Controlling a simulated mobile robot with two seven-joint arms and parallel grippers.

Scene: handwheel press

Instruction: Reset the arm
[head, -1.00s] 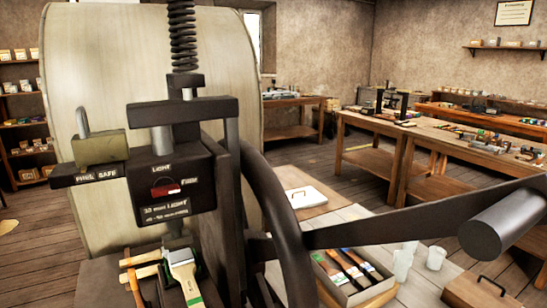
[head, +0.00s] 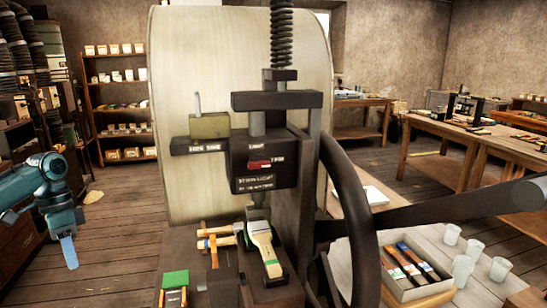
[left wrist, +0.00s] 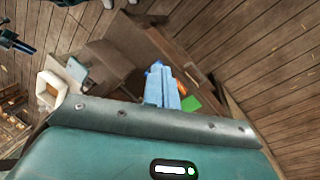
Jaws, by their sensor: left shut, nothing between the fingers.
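My left gripper (head: 69,252) is at the left of the head view, its blue fingers pointing down, shut and empty. It hangs over the floor, well apart from the press. The left wrist view also shows the shut blue fingers (left wrist: 162,88). The black press (head: 265,160) stands in the middle of the head view, with a red switch piece on its front panel. Its handwheel (head: 352,190) is to the right, with a long dark bar reaching right. My right gripper does not show.
Brushes (head: 262,245) and wooden-handled tools lie at the press's foot. A box of brushes (head: 412,268) and several clear cups (head: 463,268) stand on the bench at right. Shelves (head: 115,100) stand behind at left. Open floor lies between my left gripper and the press.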

